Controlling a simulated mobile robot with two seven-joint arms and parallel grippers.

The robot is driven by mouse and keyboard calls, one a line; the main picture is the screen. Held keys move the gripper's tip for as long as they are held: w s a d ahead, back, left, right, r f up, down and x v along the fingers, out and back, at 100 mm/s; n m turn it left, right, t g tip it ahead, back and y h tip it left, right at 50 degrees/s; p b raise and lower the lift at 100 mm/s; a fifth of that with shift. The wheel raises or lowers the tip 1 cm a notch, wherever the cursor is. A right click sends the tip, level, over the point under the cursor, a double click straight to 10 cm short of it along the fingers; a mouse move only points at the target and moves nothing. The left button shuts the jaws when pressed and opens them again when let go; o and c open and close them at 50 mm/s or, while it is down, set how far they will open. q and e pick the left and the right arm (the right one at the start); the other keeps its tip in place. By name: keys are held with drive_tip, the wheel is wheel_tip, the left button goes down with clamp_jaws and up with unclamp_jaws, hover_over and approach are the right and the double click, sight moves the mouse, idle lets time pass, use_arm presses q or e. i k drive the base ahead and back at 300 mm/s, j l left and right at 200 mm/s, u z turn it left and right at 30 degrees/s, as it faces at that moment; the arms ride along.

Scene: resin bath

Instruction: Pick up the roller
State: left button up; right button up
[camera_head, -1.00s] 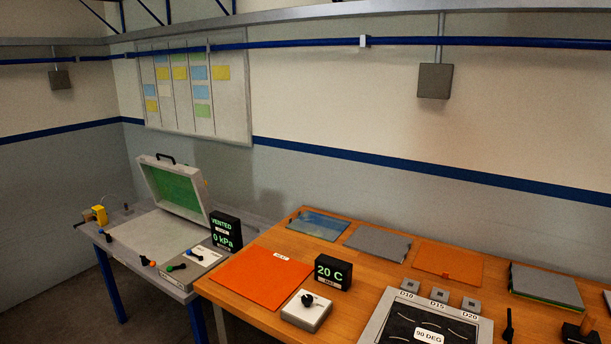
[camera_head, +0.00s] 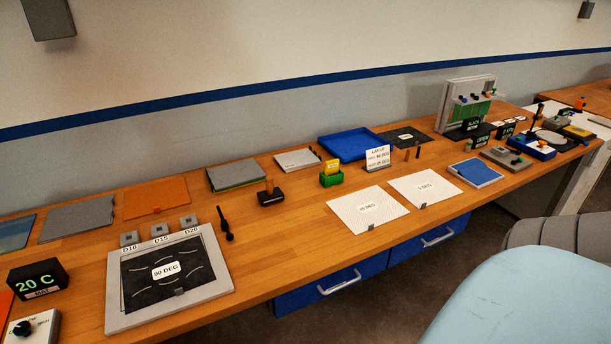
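A black block with an upright brown handle (camera_head: 269,193) stands on the wooden table, left of the green holder. It may be the roller, but I cannot tell for sure at this size. A slim black tool (camera_head: 226,223) lies near the right edge of the grey framed plate marked 90 DEG (camera_head: 219,284); its kind is unclear too. Neither gripper shows in the head view, and nothing is seen holding either item.
The wooden table (camera_head: 300,226) has bare room around the black block. A green holder (camera_head: 331,179) with a yellow item, a blue tray (camera_head: 356,139) and white sheets (camera_head: 367,208) lie to the right. A pale blue rounded shape (camera_head: 530,300) fills the lower right corner.

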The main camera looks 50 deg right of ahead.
sight(272, 195)
drive_tip(key=z, duration=1.25)
